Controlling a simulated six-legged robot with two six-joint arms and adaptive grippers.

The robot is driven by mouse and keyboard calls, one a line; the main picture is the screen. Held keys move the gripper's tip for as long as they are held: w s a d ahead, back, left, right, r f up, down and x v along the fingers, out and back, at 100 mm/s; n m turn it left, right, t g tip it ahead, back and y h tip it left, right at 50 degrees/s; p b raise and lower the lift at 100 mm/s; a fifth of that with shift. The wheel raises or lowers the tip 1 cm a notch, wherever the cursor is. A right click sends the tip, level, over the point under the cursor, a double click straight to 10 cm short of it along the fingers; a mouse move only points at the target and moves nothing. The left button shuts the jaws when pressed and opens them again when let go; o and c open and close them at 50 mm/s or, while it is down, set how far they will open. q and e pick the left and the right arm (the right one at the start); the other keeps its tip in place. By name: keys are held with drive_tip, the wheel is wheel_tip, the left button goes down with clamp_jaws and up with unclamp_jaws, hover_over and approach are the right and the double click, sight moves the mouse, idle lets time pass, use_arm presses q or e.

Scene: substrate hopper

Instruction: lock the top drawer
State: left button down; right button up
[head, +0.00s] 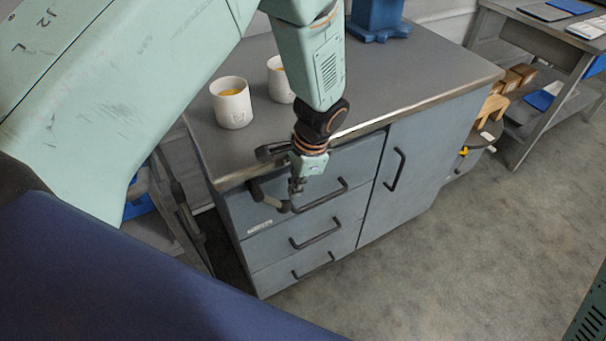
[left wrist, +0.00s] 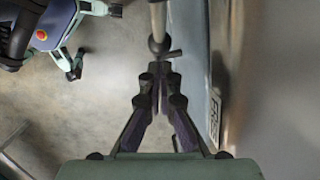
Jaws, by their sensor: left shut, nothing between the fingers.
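The top drawer (head: 238,211) is the uppermost of three in the grey-blue cabinet and looks closed. Its dark bar handle (head: 330,196) shows to the right of my left gripper (head: 296,188). The gripper points down in front of the drawer, shut and empty. The left wrist view shows its closed fingers (left wrist: 157,88) below a rounded metal rod end (left wrist: 158,43) with a small side piece. I cannot tell whether they touch, or whether this is the handle or a lock part. The drawer's label (left wrist: 215,117) is at right there. My right gripper is out of view.
Two white cups (head: 232,103) with yellow contents stand on the countertop (head: 405,72), near my left arm. A blue stand (head: 377,18) is at the back. A door handle (head: 395,170) projects to the right of the drawers. The floor (head: 450,255) in front is clear.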

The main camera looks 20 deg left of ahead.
sight(281, 203)
use_arm(q)
drive_tip(key=shift+s+a+f, duration=0.55)
drive_tip(key=shift+s+a, duration=0.3)
drive_tip(key=shift+a, duration=0.05)
drive_tip(key=shift+f, duration=0.1)
drive_tip(key=shift+w, duration=0.1)
drive_tip(key=shift+s+a+f, duration=0.15)
drive_tip(key=shift+s+f, duration=0.1)
drive_tip(key=shift+w+f, duration=0.1)
drive_tip(key=shift+w, duration=0.05)
